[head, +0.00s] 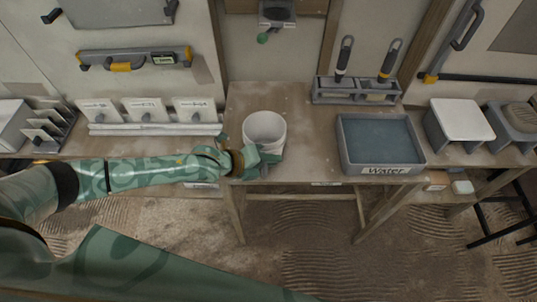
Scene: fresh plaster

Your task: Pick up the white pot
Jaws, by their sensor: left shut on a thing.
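The white pot (264,133) is a round, open-topped vessel near the front left of the middle wooden table (300,135). It looks upright. My left gripper (257,160) reaches in from the left and is shut on the pot at its near side. The gripper hides the pot's lower front, so I cannot tell whether its base touches the table. My right gripper is not in view.
A grey tray labelled Water (347,160) stands right of the pot. A rack (325,97) with two upright tools stands behind. White cards (146,110) line the left bench. A white-topped box (462,119) sits right. The table's middle is clear.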

